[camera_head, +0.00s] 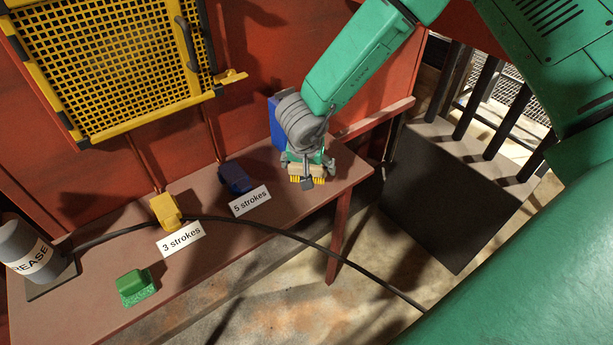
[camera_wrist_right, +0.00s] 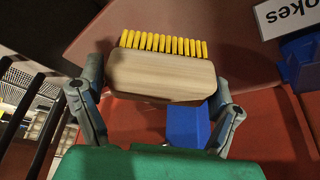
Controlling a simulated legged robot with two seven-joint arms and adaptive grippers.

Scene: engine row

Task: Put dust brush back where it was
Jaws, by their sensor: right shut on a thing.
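The dust brush (camera_wrist_right: 162,75) has a pale wooden block and yellow bristles. In the right wrist view it lies between the two fingers of my right gripper (camera_wrist_right: 158,105), which is shut on it. In the head view the brush (camera_head: 308,172) shows under my right gripper (camera_head: 305,168), over the right end of the red-brown table (camera_head: 300,210). I cannot tell whether the brush touches the table top. A blue block-like object (camera_head: 275,122) stands behind the gripper, partly hidden by it, and also shows in the wrist view (camera_wrist_right: 187,125). My left gripper is not in view.
A dark blue fitting (camera_head: 235,178) stands by a "5 strokes" label (camera_head: 250,200), and a yellow fitting (camera_head: 164,210) by a "3 strokes" label (camera_head: 181,239). A green block (camera_head: 134,286), a grease canister (camera_head: 28,250) and a black hose (camera_head: 265,225) are on the table. A yellow mesh guard (camera_head: 110,65) is behind.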

